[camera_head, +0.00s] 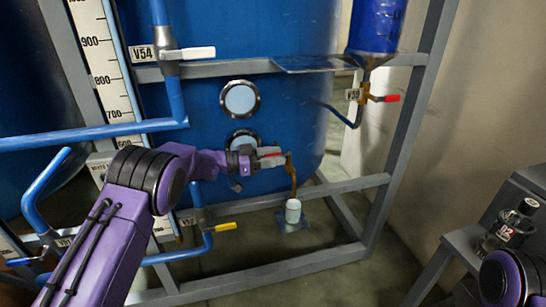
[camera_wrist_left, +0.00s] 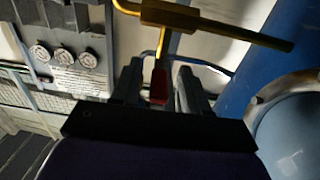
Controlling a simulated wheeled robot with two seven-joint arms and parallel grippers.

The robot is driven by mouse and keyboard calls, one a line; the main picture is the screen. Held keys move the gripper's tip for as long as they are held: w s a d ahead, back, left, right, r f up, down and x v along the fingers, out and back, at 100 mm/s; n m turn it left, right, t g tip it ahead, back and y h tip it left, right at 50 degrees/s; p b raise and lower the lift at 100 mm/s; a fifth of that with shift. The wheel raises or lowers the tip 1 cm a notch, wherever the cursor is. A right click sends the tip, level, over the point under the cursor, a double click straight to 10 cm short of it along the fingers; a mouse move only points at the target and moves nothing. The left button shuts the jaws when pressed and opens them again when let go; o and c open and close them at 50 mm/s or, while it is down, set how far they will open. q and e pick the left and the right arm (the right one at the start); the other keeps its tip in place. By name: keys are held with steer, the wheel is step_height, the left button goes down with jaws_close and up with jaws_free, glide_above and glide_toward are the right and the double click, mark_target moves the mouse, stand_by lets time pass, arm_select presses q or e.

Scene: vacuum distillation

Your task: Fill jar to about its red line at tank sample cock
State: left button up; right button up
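The tank (camera_head: 230,110) is large and blue. Its sample cock has a brown-gold spout (camera_head: 291,170) that bends down over a small pale jar (camera_head: 293,212). The jar stands upright under the spout; its red line and fill level are too small to make out. My left gripper (camera_head: 265,155) is at the cock. In the left wrist view, the cock's red handle (camera_wrist_left: 158,88) lies between the fingers of the left gripper (camera_wrist_left: 160,85), with gaps on both sides, so it is open.
Grey frame rails (camera_head: 300,195) cross before the tank. Valve V59 (camera_head: 370,97) has a red handle; a lower valve has a yellow handle (camera_head: 225,227). Floor at lower middle is clear.

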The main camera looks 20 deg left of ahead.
mark_target(273, 154)
arm_select(q)
step_height(273, 154, up, 4)
steer(key=shift+f, duration=0.15)
steer(key=s+d+r, duration=0.3)
steer(key=s+r, duration=0.6)
steer(key=s, duration=0.4)
steer(key=shift+s+d+r, duration=0.15)
steer(key=shift+s+d, duration=0.15)
steer(key=shift+d, duration=0.05)
